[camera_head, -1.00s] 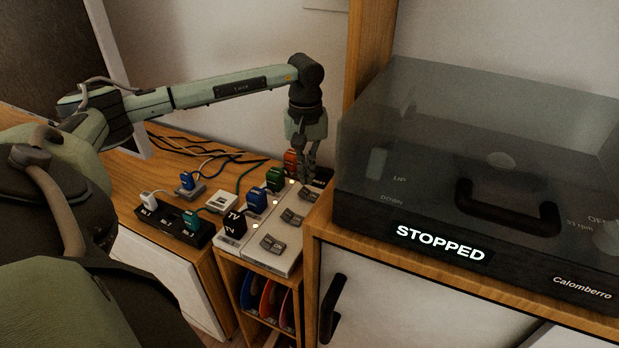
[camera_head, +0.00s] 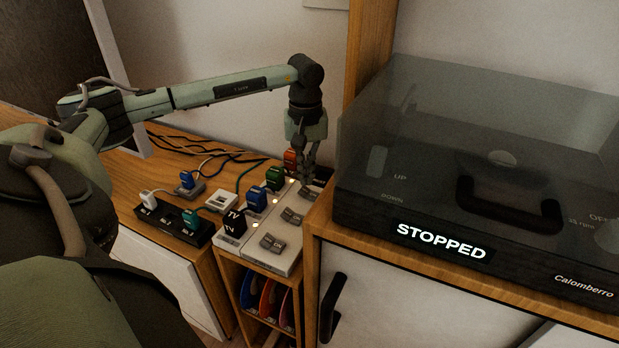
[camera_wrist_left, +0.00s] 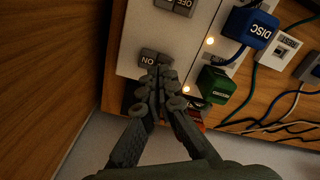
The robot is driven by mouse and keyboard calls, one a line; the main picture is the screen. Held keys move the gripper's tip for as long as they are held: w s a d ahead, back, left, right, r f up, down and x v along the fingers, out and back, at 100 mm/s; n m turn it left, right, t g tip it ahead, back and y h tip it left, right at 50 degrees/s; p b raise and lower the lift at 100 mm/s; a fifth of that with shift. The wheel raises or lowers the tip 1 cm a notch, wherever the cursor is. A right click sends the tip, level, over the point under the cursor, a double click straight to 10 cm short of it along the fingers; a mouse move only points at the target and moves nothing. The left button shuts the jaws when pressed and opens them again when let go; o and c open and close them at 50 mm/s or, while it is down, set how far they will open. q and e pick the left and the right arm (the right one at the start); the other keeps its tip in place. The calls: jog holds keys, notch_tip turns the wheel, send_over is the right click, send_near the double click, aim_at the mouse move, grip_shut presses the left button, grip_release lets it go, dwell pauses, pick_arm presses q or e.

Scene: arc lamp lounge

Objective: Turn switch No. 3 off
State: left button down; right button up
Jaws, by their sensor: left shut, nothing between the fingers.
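A white switch panel (camera_head: 258,258) with several grey rocker switches stands beside the turntable. The front rocker (camera_head: 272,243), the middle rocker (camera_head: 291,216) and a rear rocker (camera_head: 308,194) show in the head view. I cannot read switch numbers on the panel. My left gripper (camera_head: 308,181) points down over the rear end of the panel, shut and empty. In the left wrist view, its fingertips (camera_wrist_left: 159,72) are right beside or over the edge of the rear rocker (camera_wrist_left: 154,58), which is marked ON. I cannot tell whether they touch. Small lights glow along the panel. My right gripper is not in view.
Blue (camera_head: 257,199), green (camera_head: 275,179) and orange (camera_head: 290,161) plugs line the panel's left side, with a black TV plug (camera_head: 235,223) in front. A black power strip (camera_head: 175,222) and cables lie further left. The turntable (camera_head: 480,190), reading STOPPED, stands close on the right.

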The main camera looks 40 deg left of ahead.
aim_at(306, 192)
pick_arm(q)
jog(key=shift+f+b, duration=1.1)
jog(key=shift+f, duration=0.55)
dwell(0.5)
jog(key=shift+r+p, duration=2.4)
jog(key=shift+r, duration=1.15)
